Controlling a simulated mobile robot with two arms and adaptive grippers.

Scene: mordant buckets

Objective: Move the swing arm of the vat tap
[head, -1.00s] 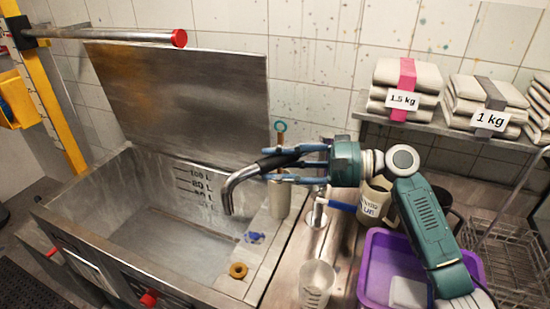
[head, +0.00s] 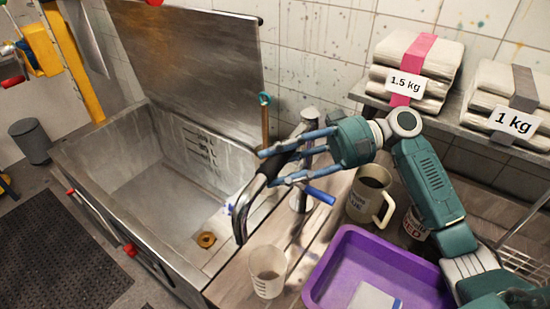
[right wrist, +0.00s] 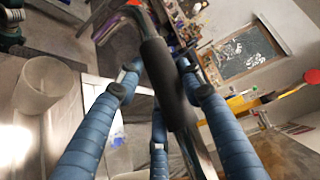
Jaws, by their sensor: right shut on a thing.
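The vat tap (head: 303,190) stands on the ledge right of the steel vat (head: 90,190). Its chrome swing arm (head: 240,222) has a black sleeve and a down-bent outlet, which shows over the vat's right rim in the head view. My right gripper (head: 268,168) is shut around the black sleeve. In the right wrist view the sleeve (right wrist: 168,85) lies between the blue fingers. A blue lever (head: 319,195) sticks out from the tap near the fingers. My fingers hide part of the arm and tap. My left gripper is not in view.
A clear measuring beaker (head: 267,272) stands on the counter near the outlet. A purple tray (head: 330,262) and a cream mug (head: 369,197) are right of the tap. The vat's raised lid (head: 190,60) stands behind. A brown ring (head: 206,240) lies by the vat's right side.

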